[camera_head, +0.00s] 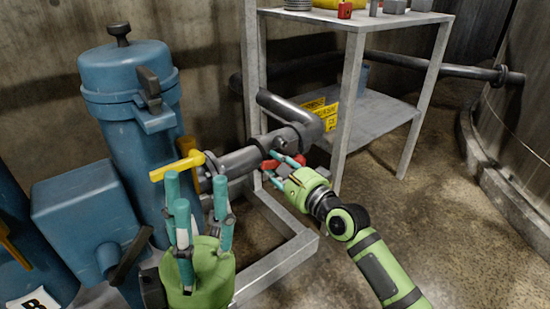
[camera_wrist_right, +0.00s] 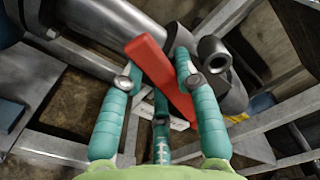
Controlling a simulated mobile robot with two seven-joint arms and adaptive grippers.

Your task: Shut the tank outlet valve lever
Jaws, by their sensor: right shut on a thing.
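A red lever (camera_wrist_right: 158,75) sits on the grey pipe valve and runs between the teal fingers of my right gripper (camera_wrist_right: 160,62). In the head view the red lever (camera_head: 271,164) shows only in part, at the fingertips of my right gripper (camera_head: 278,168). That gripper is shut on the lever, with a finger on either side of it. My left gripper (camera_head: 196,195) points up in front of the blue tank (camera_head: 135,150). Its fingers are apart, with nothing seen between them. A yellow lever (camera_head: 178,165) is just behind its fingertips, on the same pipe line.
A grey metal shelf (camera_head: 352,125) stands behind the pipe (camera_head: 245,160), with a yellow sign (camera_head: 322,113) on its lower board. A blue box-shaped housing (camera_head: 88,210) is at the left. The floor at the right is clear up to a curved wall.

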